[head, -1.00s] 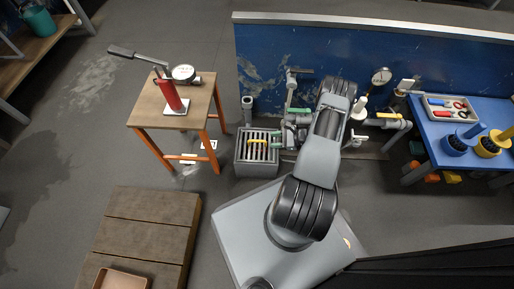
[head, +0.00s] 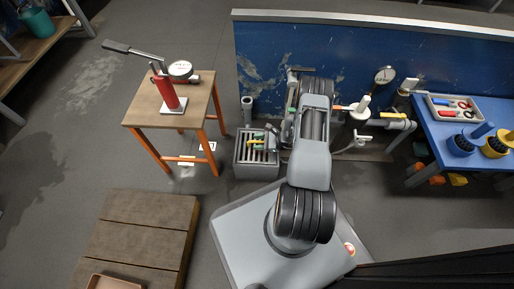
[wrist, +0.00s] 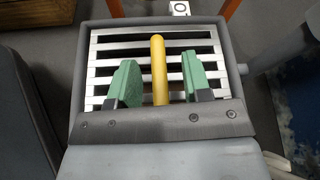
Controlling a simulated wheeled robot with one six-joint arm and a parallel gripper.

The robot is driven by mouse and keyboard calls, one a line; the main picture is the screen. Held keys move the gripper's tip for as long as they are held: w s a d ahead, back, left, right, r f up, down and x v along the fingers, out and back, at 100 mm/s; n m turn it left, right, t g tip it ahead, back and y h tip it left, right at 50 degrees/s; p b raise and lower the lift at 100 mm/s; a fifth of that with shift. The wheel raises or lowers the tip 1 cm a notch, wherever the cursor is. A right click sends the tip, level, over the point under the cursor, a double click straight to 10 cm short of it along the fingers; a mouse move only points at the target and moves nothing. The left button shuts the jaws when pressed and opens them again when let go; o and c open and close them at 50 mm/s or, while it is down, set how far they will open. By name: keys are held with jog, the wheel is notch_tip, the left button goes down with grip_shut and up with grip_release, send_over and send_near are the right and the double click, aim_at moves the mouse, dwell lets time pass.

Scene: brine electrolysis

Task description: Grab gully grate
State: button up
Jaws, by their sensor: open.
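The gully grate (wrist: 134,51) is a set of pale metal bars with a yellow handle (wrist: 159,62) standing across its middle. It sits in a grey square gully box (wrist: 82,50). The lower part of the grate is hidden by my gripper's body.
A wooden-topped stand (head: 200,92) with orange legs holds a red hand pump (head: 165,92) left of the gully. A blue wall (head: 400,52) and pipework with a gauge (head: 384,75) lie behind and to the right. A vertical grey pipe (head: 247,108) rises behind the box.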

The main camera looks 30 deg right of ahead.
grip_shut()
dwell(0.3)
jog(key=shift+r, duration=0.1)
